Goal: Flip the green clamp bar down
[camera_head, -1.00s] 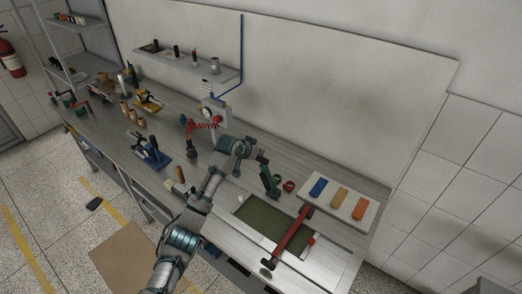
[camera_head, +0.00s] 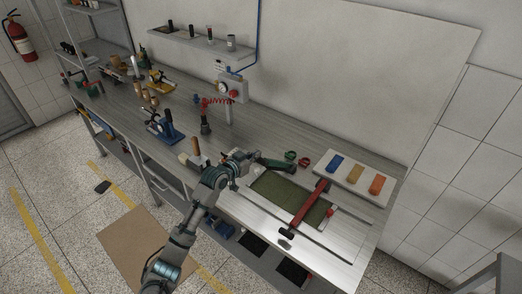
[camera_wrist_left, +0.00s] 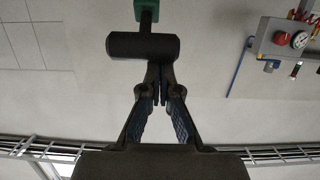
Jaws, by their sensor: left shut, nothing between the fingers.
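The green clamp bar (camera_head: 278,164) is tilted well over at the back left of the green mat (camera_head: 265,196), its free end toward my left gripper. In the left wrist view, a little of its green part (camera_wrist_left: 150,3) shows at the top, with the black cross handle (camera_wrist_left: 143,46) below it. My left gripper (camera_head: 256,158) is at the handle end. Its fingers (camera_wrist_left: 158,88) are shut with nothing between them, and their tips are at the handle. Whether they touch it is unclear. My right gripper is out of view.
A red bar (camera_head: 308,205) lies across the mat. A pale board with blue, tan and orange blocks (camera_head: 352,174) is at the right. A wooden-handled tool (camera_head: 197,148) stands left of my arm.

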